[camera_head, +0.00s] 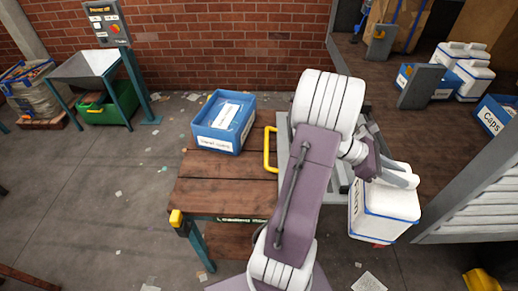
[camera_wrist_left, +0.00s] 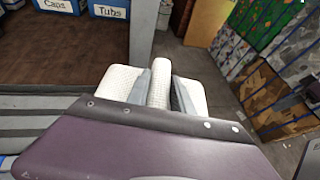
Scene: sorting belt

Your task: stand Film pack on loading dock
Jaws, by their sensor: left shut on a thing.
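The Film pack (camera_head: 385,212) is a white block with a blue band and a partly hidden dark label. It hangs at the right of the head view, beside the grey frame and clear of the wooden table. My left gripper (camera_head: 392,178) is shut on its top. In the left wrist view, a white grip bar of the pack (camera_wrist_left: 160,85) stands between the fingers (camera_wrist_left: 160,92), with white pack parts on both sides. The loading dock appears to be the dark floor area (camera_head: 400,133) at the upper right; its edges are partly hidden. My right gripper is not in view.
A blue crate (camera_head: 205,138) with a white label stands on the wooden table (camera_head: 200,195). White packs (camera_head: 474,78) and blue Caps (camera_head: 486,116) and Tubs (camera_wrist_left: 110,12) containers stand at the upper right. Grey posts (camera_head: 420,87) and a slatted grey panel (camera_head: 475,195) bound that side.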

